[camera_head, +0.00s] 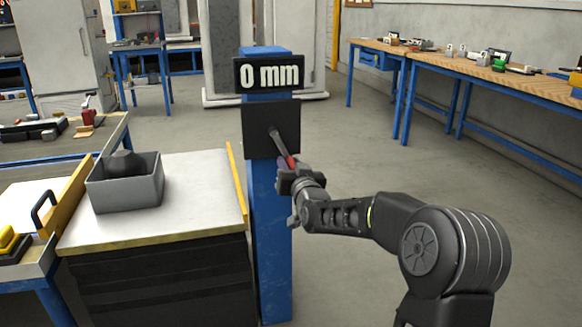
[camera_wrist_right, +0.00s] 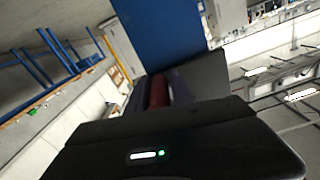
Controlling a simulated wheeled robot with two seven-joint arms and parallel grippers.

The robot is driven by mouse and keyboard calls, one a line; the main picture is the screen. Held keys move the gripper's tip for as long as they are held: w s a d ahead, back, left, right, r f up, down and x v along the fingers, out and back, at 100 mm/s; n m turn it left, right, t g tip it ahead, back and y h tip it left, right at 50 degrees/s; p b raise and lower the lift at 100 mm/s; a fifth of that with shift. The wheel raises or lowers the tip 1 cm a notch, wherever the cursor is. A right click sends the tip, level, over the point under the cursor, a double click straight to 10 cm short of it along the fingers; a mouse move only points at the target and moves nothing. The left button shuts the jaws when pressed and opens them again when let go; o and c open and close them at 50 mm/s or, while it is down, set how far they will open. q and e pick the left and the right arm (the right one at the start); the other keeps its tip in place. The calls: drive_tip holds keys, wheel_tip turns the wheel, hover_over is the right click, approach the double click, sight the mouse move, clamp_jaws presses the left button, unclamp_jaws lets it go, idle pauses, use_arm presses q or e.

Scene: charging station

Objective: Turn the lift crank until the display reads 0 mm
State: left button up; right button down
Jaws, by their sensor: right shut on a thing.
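The display (camera_head: 269,75) on top of the blue post (camera_head: 270,235) reads 0 mm. Below it, a dark plate (camera_head: 258,129) carries the lift crank (camera_head: 279,146), a dark arm slanting down to the right with a red handle. My right gripper (camera_head: 292,170) is shut on the red crank handle, low and to the right of the plate's centre. In the right wrist view the red handle (camera_wrist_right: 158,90) sits between the fingers, partly hidden by the gripper body. My left gripper is not in view.
Left of the post is a cabinet with a light top (camera_head: 190,235), bearing a grey bin (camera_head: 125,185) with a dark object in it. A blue-legged workbench (camera_head: 480,78) runs along the right wall. The floor between post and workbench is clear.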

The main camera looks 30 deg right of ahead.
drive_tip(key=c, duration=1.3)
unclamp_jaws()
drive_tip(key=shift+d+r, duration=0.1)
drive_tip(key=shift+d, duration=0.1)
drive_tip(key=shift+o, duration=0.5)
drive_tip(key=shift+a, duration=0.1)
drive_tip(key=p+v, duration=0.1)
drive_tip(key=v, duration=0.7)
drive_tip(key=shift+w, duration=0.1)
